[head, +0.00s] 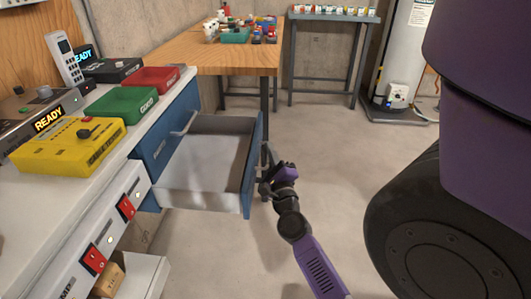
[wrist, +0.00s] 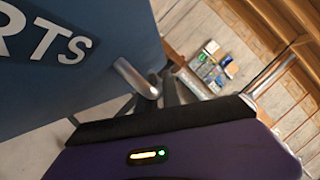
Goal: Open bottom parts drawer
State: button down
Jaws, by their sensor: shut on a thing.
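The bottom parts drawer (head: 205,172) is pulled well out of the blue cabinet under the left counter. Its pale grey inside looks empty. Its blue front (head: 252,165) faces right, and in the wrist view the front (wrist: 70,60) carries white letters ending in "RTS". My gripper (head: 266,186) is at the outer side of this front, shut on the drawer's handle. The metal handle (wrist: 137,78) shows at the dark fingers (wrist: 172,92) in the wrist view; the exact grip is partly hidden. A blue upper drawer front with a bar handle (head: 183,122) sits above and looks closed.
The white counter (head: 150,112) holds a yellow box (head: 70,146), green tray (head: 122,105) and red tray (head: 152,79). A wooden table (head: 250,58) stands behind, its leg near the drawer front. Concrete floor (head: 330,150) is clear to the right of my gripper.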

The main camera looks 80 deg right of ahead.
jog(key=c, duration=1.8)
grip_release()
jog(key=shift+a, duration=0.15)
jog(key=b+v, duration=0.1)
jog(key=v, duration=0.6)
jog(key=shift+s+a, duration=0.15)
jog(key=shift+a, duration=0.1)
jog(key=shift+f, duration=0.2)
